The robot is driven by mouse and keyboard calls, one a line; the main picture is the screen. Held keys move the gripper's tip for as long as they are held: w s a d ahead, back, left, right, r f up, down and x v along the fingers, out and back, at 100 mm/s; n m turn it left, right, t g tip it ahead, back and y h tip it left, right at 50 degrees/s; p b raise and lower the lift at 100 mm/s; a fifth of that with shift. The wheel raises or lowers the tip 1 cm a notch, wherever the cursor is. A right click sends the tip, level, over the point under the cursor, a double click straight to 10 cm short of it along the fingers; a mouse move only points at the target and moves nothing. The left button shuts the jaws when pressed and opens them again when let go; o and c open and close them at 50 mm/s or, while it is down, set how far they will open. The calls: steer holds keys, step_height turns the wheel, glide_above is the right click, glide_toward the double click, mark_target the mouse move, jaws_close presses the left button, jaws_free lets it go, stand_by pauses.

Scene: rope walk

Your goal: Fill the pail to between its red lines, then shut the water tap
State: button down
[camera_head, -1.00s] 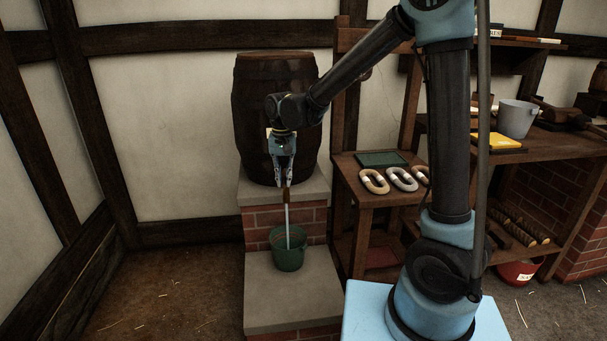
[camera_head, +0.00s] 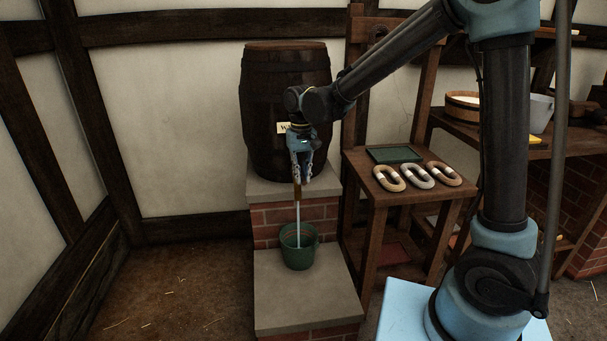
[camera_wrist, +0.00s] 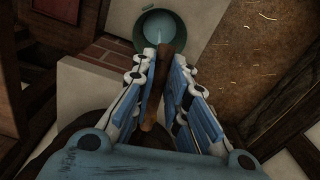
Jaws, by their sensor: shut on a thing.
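The dark barrel (camera_head: 282,85) stands on a stone-topped brick ledge, its label partly hidden by my arm. My gripper (camera_head: 300,178) is at its lower front, shut on the brown wooden tap (camera_head: 297,191). In the wrist view the tap (camera_wrist: 158,112) lies between the gripper's fingers (camera_wrist: 163,75). A thin pale water stream (camera_head: 298,220) runs down from the tap into the green pail (camera_head: 299,256). The pail stands upright on the lower stone step and also shows in the wrist view (camera_wrist: 141,40). The water level against the red lines is too small to read.
A wooden stand to the right holds a green tray (camera_head: 394,154) and three ring-shaped pieces (camera_head: 418,177). A shelf with a round wooden tub (camera_head: 463,104) and a grey bucket (camera_head: 541,112) is further right. The floor (camera_head: 165,290) to the left is clear.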

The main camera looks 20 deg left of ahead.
steer(key=c, duration=1.6)
jaws_free()
steer(key=shift+s, duration=0.1)
step_height(320, 180, up, 12)
steer(key=shift+f, duration=0.1)
